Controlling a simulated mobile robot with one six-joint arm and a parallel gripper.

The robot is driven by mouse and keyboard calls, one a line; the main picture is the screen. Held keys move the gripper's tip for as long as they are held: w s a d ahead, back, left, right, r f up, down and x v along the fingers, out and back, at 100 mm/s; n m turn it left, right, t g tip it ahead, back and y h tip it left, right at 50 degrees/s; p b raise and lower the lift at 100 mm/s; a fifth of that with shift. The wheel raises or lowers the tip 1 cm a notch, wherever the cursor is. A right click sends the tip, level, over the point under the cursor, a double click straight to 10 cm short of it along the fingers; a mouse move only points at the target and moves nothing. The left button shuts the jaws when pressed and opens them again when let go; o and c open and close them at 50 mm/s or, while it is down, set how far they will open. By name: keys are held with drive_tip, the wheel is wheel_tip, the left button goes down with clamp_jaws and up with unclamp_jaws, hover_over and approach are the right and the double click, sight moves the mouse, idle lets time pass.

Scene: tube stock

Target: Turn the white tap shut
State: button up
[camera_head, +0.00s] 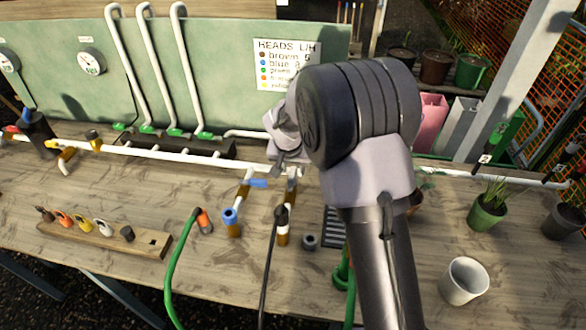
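My arm reaches in from the lower right, and its thick dark wrist hides much of the middle. Part of my gripper (280,158) shows at the left of the wrist, low over the white pipe (165,153). I cannot see whether its fingers are open or shut. Below it a brass branch (291,184) leaves the pipe, beside the tap with the blue lever (257,183). A white-banded brown fitting (282,227) with a black hose stands in front of that branch. No white tap lever shows clearly; one at this branch would be hidden by my gripper or blend with it.
A blue-topped brown fitting (232,224) stands left of the black hose. A wooden holder (150,247) with several coloured pieces lies at left. A green hose (172,270) crosses the bench front. A white cup (465,281) and potted plant (487,212) stand at right.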

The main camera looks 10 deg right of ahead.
clamp_jaws()
idle(1.4)
